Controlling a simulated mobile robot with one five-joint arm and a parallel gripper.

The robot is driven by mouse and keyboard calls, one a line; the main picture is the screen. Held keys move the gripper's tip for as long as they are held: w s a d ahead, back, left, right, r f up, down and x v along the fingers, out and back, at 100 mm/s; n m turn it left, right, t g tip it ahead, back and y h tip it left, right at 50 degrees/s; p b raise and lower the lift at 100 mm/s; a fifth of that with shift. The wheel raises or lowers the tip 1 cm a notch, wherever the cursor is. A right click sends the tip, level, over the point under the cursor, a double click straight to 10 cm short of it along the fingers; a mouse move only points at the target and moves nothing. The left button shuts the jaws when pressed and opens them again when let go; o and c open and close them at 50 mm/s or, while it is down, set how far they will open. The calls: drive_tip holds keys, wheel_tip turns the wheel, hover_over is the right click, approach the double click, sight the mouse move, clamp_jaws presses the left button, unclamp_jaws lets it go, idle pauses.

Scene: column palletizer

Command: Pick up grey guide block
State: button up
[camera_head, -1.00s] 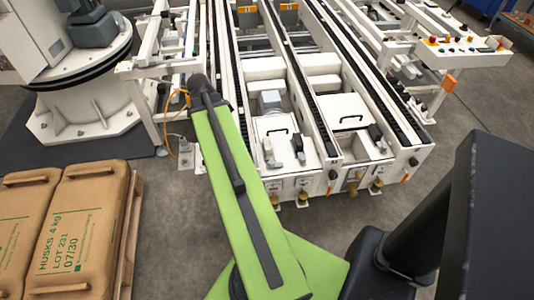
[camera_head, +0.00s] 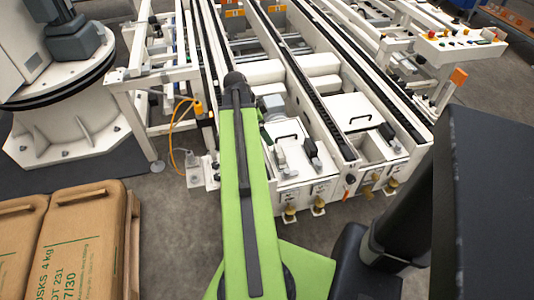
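My green arm link (camera_head: 245,190) reaches up the middle of the picture and ends in a dark rounded joint over the white conveyor frame (camera_head: 395,168). My gripper does not show. I cannot pick out the grey guide block with certainty. Dark grey small parts stand at the conveyor's near end, one beside the left white lid (camera_head: 289,155) and another beside the right white lid (camera_head: 347,112). A lighter grey block-like part (camera_head: 271,104) sits farther in, partly hidden by my arm.
Brown husk sacks (camera_head: 70,240) lie on a pallet at the lower left. A white robot pedestal (camera_head: 60,130) stands at the upper left. A control panel (camera_head: 460,42) with buttons is at the upper right. Bare grey floor lies between sacks and conveyor.

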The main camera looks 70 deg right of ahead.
sight(279, 151)
drive_tip(key=b+x, duration=0.3)
drive_tip(key=x, duration=0.1)
drive_tip(key=b+x, duration=0.8)
drive_tip(key=shift+w+a+f, duration=0.1)
drive_tip(key=shift+w+f, duration=0.05)
drive_tip(key=shift+w, duration=0.15)
drive_tip(key=shift+s+b, duration=0.1)
drive_tip(key=shift+b, duration=0.2)
drive_tip(key=b+x, duration=0.4)
drive_tip(key=x, duration=0.1)
drive_tip(key=shift+s+f+b, duration=0.1)
drive_tip(key=shift+s+b, duration=0.05)
drive_tip(key=shift+b, duration=0.2)
drive_tip(key=shift+d, duration=0.25)
drive_tip(key=shift+c, duration=0.5)
drive_tip(key=c, duration=1.4)
